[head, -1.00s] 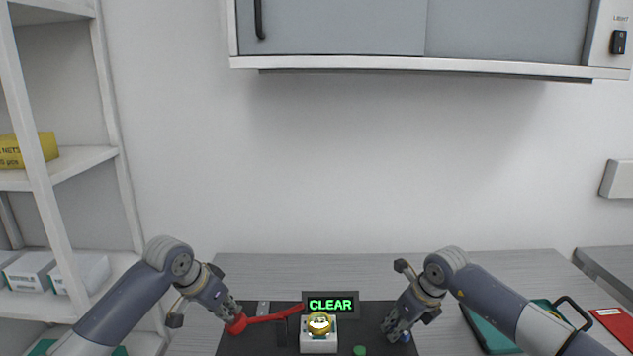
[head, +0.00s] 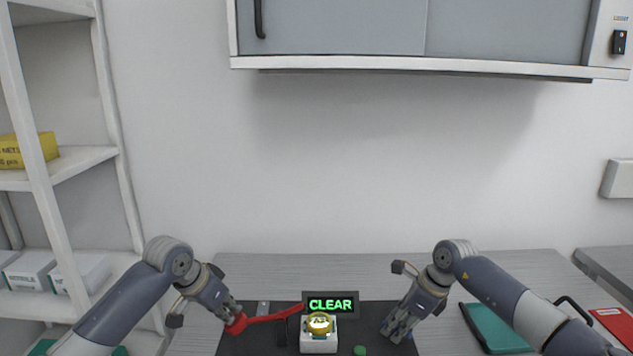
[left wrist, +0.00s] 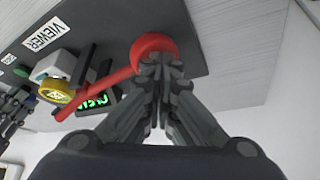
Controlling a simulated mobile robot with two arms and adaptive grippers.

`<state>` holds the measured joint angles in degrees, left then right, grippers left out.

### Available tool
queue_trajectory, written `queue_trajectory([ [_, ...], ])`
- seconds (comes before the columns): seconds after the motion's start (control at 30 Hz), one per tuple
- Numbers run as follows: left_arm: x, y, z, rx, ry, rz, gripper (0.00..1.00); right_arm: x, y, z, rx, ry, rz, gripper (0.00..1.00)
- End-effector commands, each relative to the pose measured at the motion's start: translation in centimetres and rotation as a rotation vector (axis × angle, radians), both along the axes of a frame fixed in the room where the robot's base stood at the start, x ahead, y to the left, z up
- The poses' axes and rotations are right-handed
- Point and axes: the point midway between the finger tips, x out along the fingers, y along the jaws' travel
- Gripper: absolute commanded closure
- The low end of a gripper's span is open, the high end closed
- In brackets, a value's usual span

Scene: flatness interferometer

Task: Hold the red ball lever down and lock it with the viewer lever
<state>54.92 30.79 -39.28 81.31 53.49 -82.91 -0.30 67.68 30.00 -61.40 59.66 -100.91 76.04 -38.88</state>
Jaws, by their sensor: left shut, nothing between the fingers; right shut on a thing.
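The red ball lever (head: 272,316) runs from beside the display to its red ball (head: 237,325) at the left of the black base (head: 255,347). My left gripper (head: 228,317) is shut and empty, its fingertips against or right at the ball. The left wrist view shows the closed fingertips (left wrist: 160,68) overlapping the ball (left wrist: 153,46); whether they touch is hard to tell. My right gripper (head: 397,333) is shut at the right side of the base, on what seems to be the viewer lever, hidden by the fingers. A VIEWER label (left wrist: 45,36) shows.
A lit CLEAR display (head: 330,304) stands behind a white block with a gold piece (head: 319,324) between the grippers. A green button (head: 359,350) is at the front. A teal case (head: 490,328) lies right of the base; shelves (head: 75,170) stand left.

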Motion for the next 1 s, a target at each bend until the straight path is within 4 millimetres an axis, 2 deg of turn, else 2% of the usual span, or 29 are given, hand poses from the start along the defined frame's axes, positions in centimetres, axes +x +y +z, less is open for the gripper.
queue_trajectory([
  [0.23, -0.08, -0.06, -0.18, 0.000, 0.003, -0.001, 1.00, 0.00, 0.06, -0.04, 0.000, 0.002, 0.166, 0.92],
  [0.67, -0.08, -0.07, -0.17, 0.000, 0.003, -0.001, 1.00, -0.01, 0.05, -0.05, 0.000, 0.002, 0.207, 0.92],
  [0.97, -0.08, -0.07, -0.17, 0.000, 0.003, -0.001, 1.00, 0.05, 0.09, 0.00, 0.000, 0.003, 0.435, 0.92],
  [1.0, -0.08, -0.07, -0.18, 0.000, 0.003, -0.001, 1.00, -0.04, 0.06, -0.08, 0.000, 0.002, 0.439, 0.72],
])
